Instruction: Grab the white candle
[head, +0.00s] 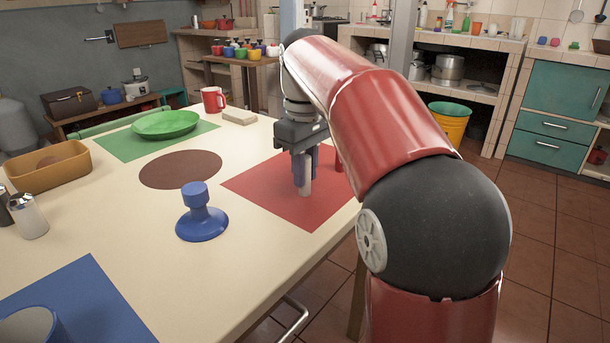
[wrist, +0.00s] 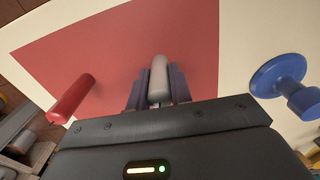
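The white candle (wrist: 158,75) is a slim pale grey-white cylinder between the two blue-grey fingers of my gripper (wrist: 158,90) in the wrist view. The fingers lie close against both its sides, with no clear gap showing. In the head view the candle (head: 304,182) is upright below my gripper (head: 304,165), over the red mat (head: 262,190). I cannot tell whether its foot touches the mat. The fingers and the gripper body hide its upper part.
A red candle (wrist: 71,98) stands close beside my gripper. A blue candle holder (head: 202,222) is to the left. A brown round mat (head: 180,169), green plate (head: 165,124), red mug (head: 213,100) and ochre tray (head: 50,168) are farther off.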

